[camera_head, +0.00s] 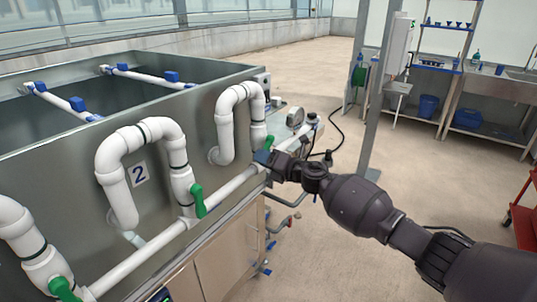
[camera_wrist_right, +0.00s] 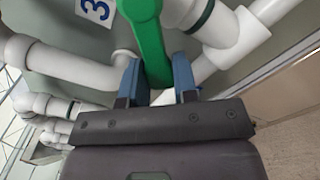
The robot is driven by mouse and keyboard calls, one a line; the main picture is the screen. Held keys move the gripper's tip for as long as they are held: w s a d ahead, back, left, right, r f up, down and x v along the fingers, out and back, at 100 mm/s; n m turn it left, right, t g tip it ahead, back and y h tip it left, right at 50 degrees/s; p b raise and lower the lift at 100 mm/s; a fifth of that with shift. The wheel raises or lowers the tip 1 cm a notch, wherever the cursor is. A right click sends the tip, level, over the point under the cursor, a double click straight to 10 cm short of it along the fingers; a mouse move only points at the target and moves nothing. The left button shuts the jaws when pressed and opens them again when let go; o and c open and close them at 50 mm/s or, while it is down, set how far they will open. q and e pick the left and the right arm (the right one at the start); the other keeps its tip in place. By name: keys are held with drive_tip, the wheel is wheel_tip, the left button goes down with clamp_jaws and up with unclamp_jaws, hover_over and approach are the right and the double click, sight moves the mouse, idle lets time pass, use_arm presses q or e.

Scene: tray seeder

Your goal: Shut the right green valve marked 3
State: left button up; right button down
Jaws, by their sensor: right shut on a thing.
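The green valve handle (camera_wrist_right: 152,45) is in the right wrist view, beside a plate marked 3 (camera_wrist_right: 95,9). My right gripper (camera_wrist_right: 158,82) has its two blue fingers on either side of the handle, shut on its lower part. In the head view the same green handle (camera_head: 269,142) shows only as a small piece at the foot of the far white pipe loop (camera_head: 236,112). My right gripper (camera_head: 263,158) covers the rest of it there. The handle's full angle is partly hidden. My left gripper is not in view.
Nearer along the metal tank (camera_head: 70,165) are a green handle (camera_head: 198,201) beside a plate marked 2 (camera_head: 139,174) and another green handle (camera_head: 63,289). A white pipe (camera_head: 140,260) runs below the loops. A grey post (camera_head: 374,90) stands behind my right arm; floor to the right is mostly clear.

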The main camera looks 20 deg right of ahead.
use_arm(q)
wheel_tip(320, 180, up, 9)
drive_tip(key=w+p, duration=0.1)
drive_tip(key=p, duration=0.6)
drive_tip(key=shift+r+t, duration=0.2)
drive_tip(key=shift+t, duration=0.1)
use_arm(e)
drive_tip(key=shift+s+a+r+m, duration=0.2)
drive_tip(key=shift+r+m, duration=0.45)
drive_tip(key=shift+m, duration=0.7)
drive_tip(key=shift+s+a+r+m, duration=0.15)
drive_tip(key=shift+r+m, duration=0.55)
drive_tip(key=shift+m, duration=0.6)
drive_tip(key=shift+s+a+r+m, duration=0.15)
drive_tip(key=shift+r+m, duration=0.5)
drive_tip(key=shift+m, duration=0.7)
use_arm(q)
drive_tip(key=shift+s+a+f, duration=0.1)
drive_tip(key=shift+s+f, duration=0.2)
use_arm(e)
drive_tip(key=c, duration=0.9)
unclamp_jaws()
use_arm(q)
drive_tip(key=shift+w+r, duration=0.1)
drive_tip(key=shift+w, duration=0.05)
use_arm(e)
drive_tip(key=v, duration=1)
drive_tip(key=shift+s+d, duration=0.25)
drive_tip(key=shift+s, duration=0.05)
